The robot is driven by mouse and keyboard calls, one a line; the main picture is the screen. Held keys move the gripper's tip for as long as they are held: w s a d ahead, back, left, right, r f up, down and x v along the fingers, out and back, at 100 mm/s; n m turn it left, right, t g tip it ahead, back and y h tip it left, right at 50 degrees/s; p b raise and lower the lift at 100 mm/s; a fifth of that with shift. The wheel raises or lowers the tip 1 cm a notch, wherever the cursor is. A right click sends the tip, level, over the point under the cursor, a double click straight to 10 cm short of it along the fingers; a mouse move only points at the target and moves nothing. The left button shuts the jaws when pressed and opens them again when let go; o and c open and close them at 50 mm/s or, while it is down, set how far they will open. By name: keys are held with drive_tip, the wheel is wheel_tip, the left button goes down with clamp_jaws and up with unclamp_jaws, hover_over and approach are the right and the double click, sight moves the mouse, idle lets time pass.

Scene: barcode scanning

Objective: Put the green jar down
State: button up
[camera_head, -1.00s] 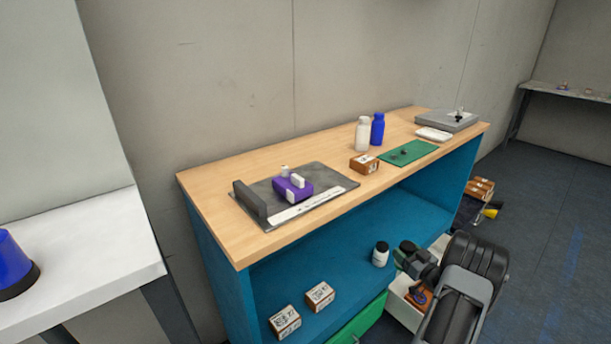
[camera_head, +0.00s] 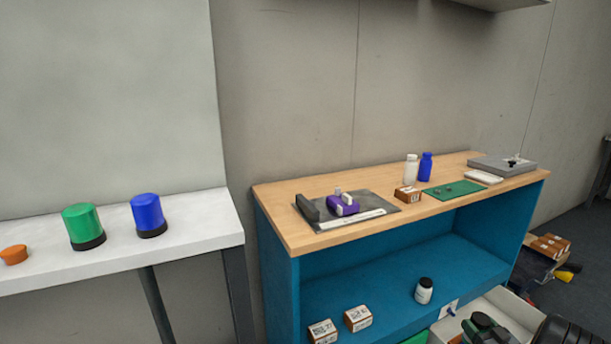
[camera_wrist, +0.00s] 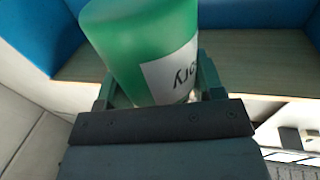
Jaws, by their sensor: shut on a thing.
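The green jar (camera_wrist: 140,40) fills the upper middle of the wrist view. It is see-through green with a white label (camera_wrist: 170,72) bearing dark print, and it looks tilted there. My gripper (camera_wrist: 158,84) is shut on it, one finger on each side. The jar's far end is cut off by the frame's top edge.
A wooden-topped blue shelf unit (camera_head: 275,205) carries a grey plate with a purple device (camera_head: 343,206), a small box (camera_head: 407,194), white (camera_head: 411,169) and blue bottles, and a green mat (camera_head: 455,188). A white table (camera_head: 190,220) holds green (camera_head: 83,225) and blue (camera_head: 148,214) black-based cylinders.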

drive_tip(key=shift+s+a+f, duration=0.15)
drive_tip(key=shift+s+a, duration=0.05)
drive_tip(key=shift+a, duration=0.1)
drive_tip(key=shift+a+h, duration=0.3)
drive_tip(key=shift+a, duration=0.1)
drive_tip(key=w+a+r+p, duration=0.2)
drive_tip(key=a+r+p, duration=1.2)
drive_tip(key=a, duration=0.2)
drive_tip(key=w+a+r+p, duration=0.2)
drive_tip(key=a+r+p, duration=1.15)
drive_tip(key=a, duration=0.35)
drive_tip(key=shift+m+h, duration=0.6)
drive_tip(key=a+f, duration=0.1)
drive_tip(key=s+a+f, duration=0.1)
drive_tip(key=a+f, duration=0.1)
drive_tip(key=shift+s+a+f, duration=0.1)
drive_tip(key=shift+s+a, duration=0.25)
drive_tip(key=shift+a, duration=0.05)
